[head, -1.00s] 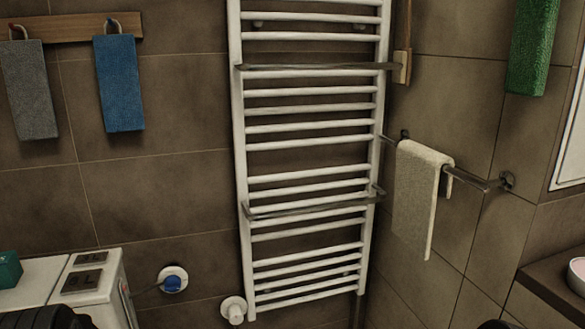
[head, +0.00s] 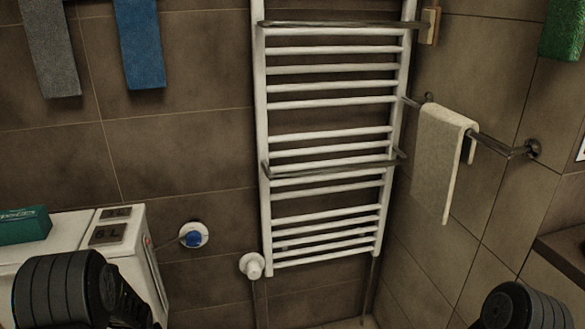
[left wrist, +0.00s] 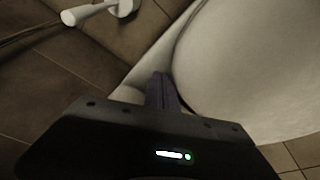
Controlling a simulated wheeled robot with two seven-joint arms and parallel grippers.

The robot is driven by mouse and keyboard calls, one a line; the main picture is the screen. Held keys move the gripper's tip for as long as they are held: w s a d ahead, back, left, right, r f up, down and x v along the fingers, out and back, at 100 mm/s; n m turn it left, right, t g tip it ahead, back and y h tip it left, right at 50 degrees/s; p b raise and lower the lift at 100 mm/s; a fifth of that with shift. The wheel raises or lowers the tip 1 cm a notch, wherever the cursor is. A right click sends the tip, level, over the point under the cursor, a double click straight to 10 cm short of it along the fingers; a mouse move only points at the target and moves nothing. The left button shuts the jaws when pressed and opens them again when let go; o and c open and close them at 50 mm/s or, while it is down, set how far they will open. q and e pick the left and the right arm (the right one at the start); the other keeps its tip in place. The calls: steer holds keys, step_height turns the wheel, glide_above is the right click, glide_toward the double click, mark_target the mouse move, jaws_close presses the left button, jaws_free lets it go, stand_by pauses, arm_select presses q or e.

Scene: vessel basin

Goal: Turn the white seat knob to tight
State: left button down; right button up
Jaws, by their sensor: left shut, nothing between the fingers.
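No white knob can be named as the seat knob with certainty. A small white knob-like fitting (head: 252,266) sits at the lower left foot of the towel radiator in the head view. In the left wrist view, my left gripper (left wrist: 162,90) is shut and empty, its dark fingers close beside a large pale rounded surface (left wrist: 245,65); contact cannot be told. A white fitting with a rod-like end (left wrist: 90,13) shows at the top of that view, apart from the fingers. My right gripper is out of view.
The white towel radiator (head: 325,150) fills the middle of the wall. A blue knob on a white wall plate (head: 193,237) is left of it, beside a white appliance (head: 120,262). A pale towel (head: 440,160) hangs on a rail at right.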

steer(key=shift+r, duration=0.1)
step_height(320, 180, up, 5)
steer(key=p, duration=0.5)
stand_by(0.5)
